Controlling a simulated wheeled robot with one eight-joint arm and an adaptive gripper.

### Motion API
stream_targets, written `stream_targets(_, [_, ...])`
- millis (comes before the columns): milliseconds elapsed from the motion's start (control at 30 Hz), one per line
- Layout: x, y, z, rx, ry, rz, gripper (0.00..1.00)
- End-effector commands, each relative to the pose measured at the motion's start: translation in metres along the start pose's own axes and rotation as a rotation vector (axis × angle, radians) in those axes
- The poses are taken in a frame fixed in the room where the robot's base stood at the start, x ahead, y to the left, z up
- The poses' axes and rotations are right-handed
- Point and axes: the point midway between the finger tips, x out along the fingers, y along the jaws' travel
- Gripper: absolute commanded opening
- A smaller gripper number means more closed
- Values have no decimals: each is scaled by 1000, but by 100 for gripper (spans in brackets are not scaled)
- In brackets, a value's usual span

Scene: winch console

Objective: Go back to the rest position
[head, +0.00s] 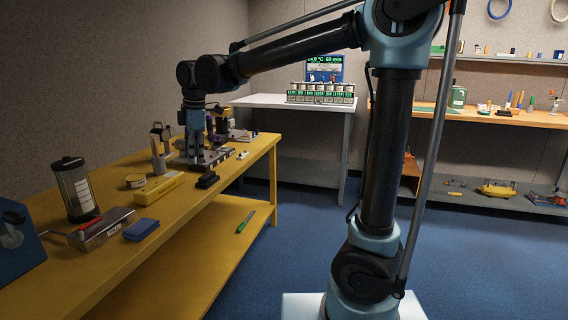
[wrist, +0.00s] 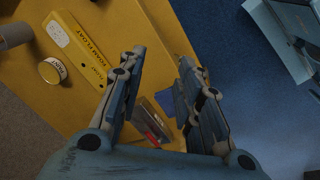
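My arm reaches left over the yellow workbench (head: 232,170). My gripper (head: 196,155) points down at the far part of the bench, in front of or above a grey console-like unit (head: 222,154) that it partly hides. In the wrist view my gripper (wrist: 162,57) has its two fingers spread apart, with nothing held between them. Bench surface shows between the fingers. Whether the fingertips touch the unit is unclear in the head view.
On the bench are a yellow foam float (head: 158,188), a round tin (head: 136,181), a dark block (head: 207,180), a clear canister (head: 76,190), a grey tray (head: 102,228) and a blue pad (head: 141,229). A white table (head: 262,101) stands behind. Blue floor is open right of the bench.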

Motion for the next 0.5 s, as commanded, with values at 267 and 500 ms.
stream_targets(267, [-6, -45, 132, 404, -32, 19, 32])
stream_targets(500, [-1, -105, 221, 749, -56, 40, 32])
